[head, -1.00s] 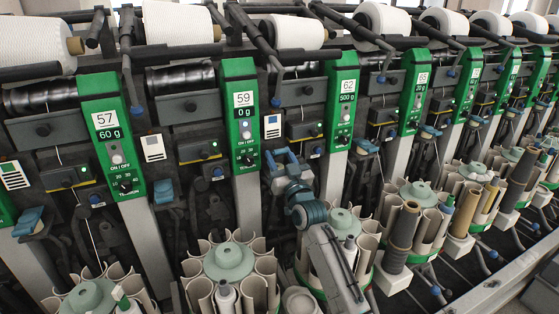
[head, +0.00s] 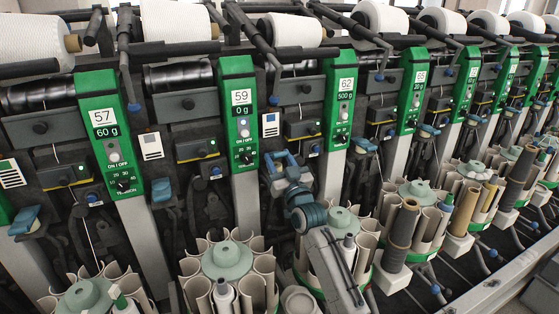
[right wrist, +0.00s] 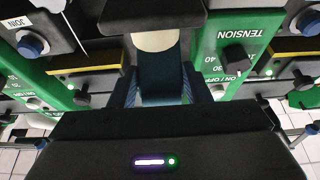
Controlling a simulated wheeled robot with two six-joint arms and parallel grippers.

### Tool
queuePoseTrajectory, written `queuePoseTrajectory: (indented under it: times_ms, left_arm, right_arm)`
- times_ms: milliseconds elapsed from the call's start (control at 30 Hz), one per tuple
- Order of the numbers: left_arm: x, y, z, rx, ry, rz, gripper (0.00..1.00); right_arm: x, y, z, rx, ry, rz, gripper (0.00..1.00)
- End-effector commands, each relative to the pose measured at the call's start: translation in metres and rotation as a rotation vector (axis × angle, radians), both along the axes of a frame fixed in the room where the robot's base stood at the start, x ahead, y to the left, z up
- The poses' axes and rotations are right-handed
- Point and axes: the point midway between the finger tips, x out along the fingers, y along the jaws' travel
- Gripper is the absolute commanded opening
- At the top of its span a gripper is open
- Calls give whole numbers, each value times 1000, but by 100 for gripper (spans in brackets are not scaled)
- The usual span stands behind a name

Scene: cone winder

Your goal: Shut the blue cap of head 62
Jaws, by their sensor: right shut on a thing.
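The green panel of head 62 (head: 341,98) is right of centre in the head view. My right gripper (head: 282,162) is at the machine front, just left of that panel and right of the head 59 panel (head: 238,112). In the right wrist view, my right gripper (right wrist: 160,90) is shut on a dark blue cap (right wrist: 160,72), with its fingers on either side. A cream round part shows beyond the cap. In the head view the fingers mostly hide this cap, and its exact tilt cannot be told. My left gripper is out of view.
Other blue caps show beside neighbouring heads, one right of head 57 (head: 162,190) and one right of head 62 (head: 365,146). Round magazines of cream tubes (head: 228,262) stand below, close under my right arm. White yarn cones (head: 178,20) line the top.

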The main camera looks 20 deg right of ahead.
Motion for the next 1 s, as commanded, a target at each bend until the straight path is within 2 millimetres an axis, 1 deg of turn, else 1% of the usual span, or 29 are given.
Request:
queuePoseTrajectory:
  times_ms: [33, 100, 133, 200, 233, 500, 667, 733, 867, 900, 1000]
  left_arm:
    - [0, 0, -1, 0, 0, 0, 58]
    - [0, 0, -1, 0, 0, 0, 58]
    - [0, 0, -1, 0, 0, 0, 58]
    - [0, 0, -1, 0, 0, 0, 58]
    - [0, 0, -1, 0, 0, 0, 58]
    - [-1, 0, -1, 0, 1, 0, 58]
    - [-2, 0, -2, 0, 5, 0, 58]
    - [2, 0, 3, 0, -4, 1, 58]
    - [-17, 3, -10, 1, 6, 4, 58]
    - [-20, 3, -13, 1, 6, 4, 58]
    - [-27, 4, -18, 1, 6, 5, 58]
  right_arm:
    - [1, 0, -9, 1, 18, 1, 2]
    - [1, 0, -9, 1, 18, 1, 2]
    - [1, 0, -9, 1, 18, 1, 47]
    - [1, 0, -8, 1, 16, 1, 61]
    - [1, 0, -8, 1, 15, 1, 65]
    - [0, 0, -4, 1, 7, 0, 65]
    - [-9, 0, -11, 0, 12, 0, 65]
    - [-18, 0, -10, -1, 12, 1, 65]
    - [-38, -1, -8, -1, 12, 1, 65]
    - [-47, -1, -9, -2, 12, 1, 65]
    - [-67, -2, -10, -2, 12, 1, 65]
